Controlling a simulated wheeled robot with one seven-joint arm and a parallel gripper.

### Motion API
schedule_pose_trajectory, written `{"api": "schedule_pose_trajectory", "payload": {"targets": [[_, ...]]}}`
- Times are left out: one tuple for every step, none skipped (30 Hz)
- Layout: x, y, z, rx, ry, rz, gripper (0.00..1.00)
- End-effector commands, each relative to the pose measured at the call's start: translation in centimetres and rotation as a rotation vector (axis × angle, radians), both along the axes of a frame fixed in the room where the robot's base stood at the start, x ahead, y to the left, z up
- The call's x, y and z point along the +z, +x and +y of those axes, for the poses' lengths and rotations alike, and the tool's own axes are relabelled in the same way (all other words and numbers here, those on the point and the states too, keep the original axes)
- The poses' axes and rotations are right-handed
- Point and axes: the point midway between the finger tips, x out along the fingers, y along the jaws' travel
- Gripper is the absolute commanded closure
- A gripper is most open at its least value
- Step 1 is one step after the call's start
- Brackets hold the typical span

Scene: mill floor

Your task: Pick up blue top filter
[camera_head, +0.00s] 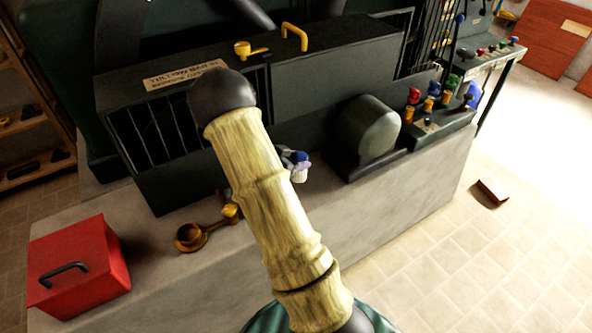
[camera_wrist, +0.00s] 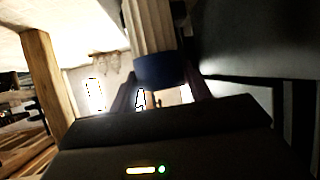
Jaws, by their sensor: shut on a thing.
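The blue top filter has a blue cap (camera_wrist: 160,70) and a pale ribbed body (camera_wrist: 150,25) in the wrist view. My gripper (camera_wrist: 158,92) is shut on it at the blue cap, with a dark finger on each side. In the head view the small filter (camera_head: 299,173) shows just right of my arm, over the stone counter. My arm hides most of my gripper there. I cannot tell whether the filter's lower end touches the counter.
A red box (camera_head: 80,265) and a brass cup with a handle (camera_head: 190,236) sit at left. A rounded green housing (camera_head: 368,128) and colored knobs (camera_head: 428,105) are at right.

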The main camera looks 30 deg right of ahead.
Motion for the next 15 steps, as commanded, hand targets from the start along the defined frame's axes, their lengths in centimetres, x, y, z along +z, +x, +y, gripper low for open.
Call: {"api": "schedule_pose_trajectory", "payload": {"targets": [[0.70, 0.03, 0.00, 0.000, -0.001, -0.001, 0.77], [0.92, 0.02, -0.01, 0.001, -0.001, -0.001, 0.77], [1.14, 0.01, 0.00, 0.001, -0.001, -0.001, 0.77], [1.25, 0.01, 0.00, 0.001, -0.001, -0.001, 0.77], [1.32, 0.00, 0.00, 0.001, -0.001, 0.000, 0.77], [1.36, 0.00, 0.00, 0.000, -0.001, 0.001, 0.77], [1.36, 0.00, 0.00, 0.000, -0.001, 0.001, 0.77], [1.34, 0.00, 0.00, 0.001, -0.001, 0.002, 0.77], [1.33, 0.00, -0.01, 0.001, -0.001, 0.002, 0.77], [1.32, 0.00, 0.00, 0.001, -0.001, 0.002, 0.77], [1.32, 0.00, 0.00, 0.001, -0.001, 0.002, 0.77], [1.31, 0.00, 0.00, 0.001, -0.001, 0.002, 0.77], [1.31, 0.00, 0.00, 0.001, -0.001, 0.002, 0.77], [1.31, 0.00, 0.00, 0.001, -0.001, 0.002, 0.77], [1.31, 0.00, -0.01, 0.000, -0.001, 0.001, 0.77]]}}
